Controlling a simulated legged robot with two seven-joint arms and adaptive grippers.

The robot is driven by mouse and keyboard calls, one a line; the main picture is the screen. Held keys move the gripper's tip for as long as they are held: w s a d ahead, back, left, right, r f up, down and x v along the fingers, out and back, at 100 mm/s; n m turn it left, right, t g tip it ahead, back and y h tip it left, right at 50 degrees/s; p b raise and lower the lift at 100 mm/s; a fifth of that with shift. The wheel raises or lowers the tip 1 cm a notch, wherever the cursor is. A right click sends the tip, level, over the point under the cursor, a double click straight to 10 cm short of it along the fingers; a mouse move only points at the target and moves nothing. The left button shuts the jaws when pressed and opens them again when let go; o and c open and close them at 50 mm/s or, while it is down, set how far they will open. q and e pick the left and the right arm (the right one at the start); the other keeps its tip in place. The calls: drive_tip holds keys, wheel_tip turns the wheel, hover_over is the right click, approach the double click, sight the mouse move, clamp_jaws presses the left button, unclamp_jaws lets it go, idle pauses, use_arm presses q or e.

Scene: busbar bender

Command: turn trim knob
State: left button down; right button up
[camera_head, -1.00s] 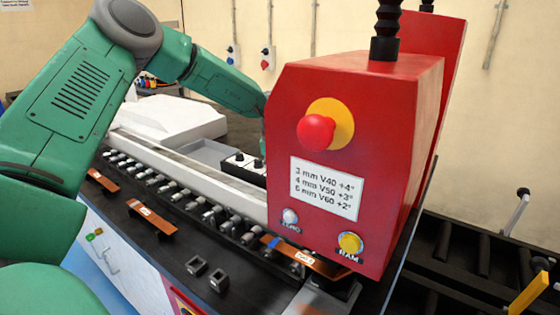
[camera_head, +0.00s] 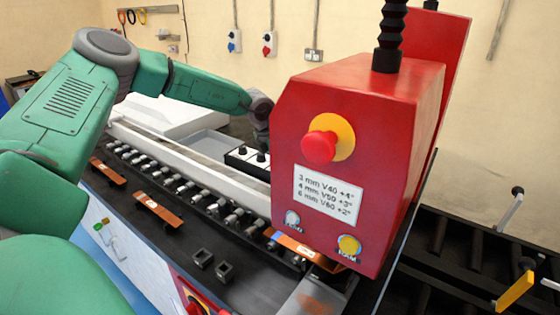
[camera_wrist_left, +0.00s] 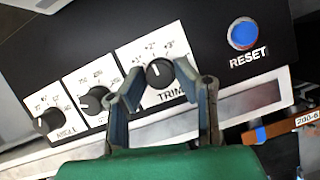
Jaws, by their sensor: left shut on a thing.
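The trim knob (camera_wrist_left: 158,72) is a black dial with a white mark, on a white scale plate marked TRIM in the left wrist view. My left gripper (camera_wrist_left: 159,78) has its two fingers on either side of this knob and is shut on it. In the head view, my left arm reaches over the machine bed to the black control box (camera_head: 240,160). Its fingers are hidden behind the red bending head (camera_head: 390,150). My right gripper is in neither view.
Two more dials, the angle knob (camera_wrist_left: 48,121) and a middle knob (camera_wrist_left: 96,99), sit left of the trim knob. A blue RESET button (camera_wrist_left: 243,34) is to its right. The red head carries a red mushroom button (camera_head: 319,146) and a settings label (camera_head: 327,196).

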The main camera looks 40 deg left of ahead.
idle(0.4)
use_arm(q)
drive_tip(key=c, duration=1.2)
unclamp_jaws()
drive_tip(key=shift+w+a+f, duration=0.1)
drive_tip(key=shift+w+f, duration=0.25)
drive_tip(key=shift+w, duration=0.05)
drive_tip(key=shift+s+r, duration=0.3)
drive_tip(key=shift+r, duration=0.1)
drive_tip(key=v, duration=1.1)
drive_tip(key=shift+w+a+r, duration=0.1)
drive_tip(key=shift+a, duration=0.05)
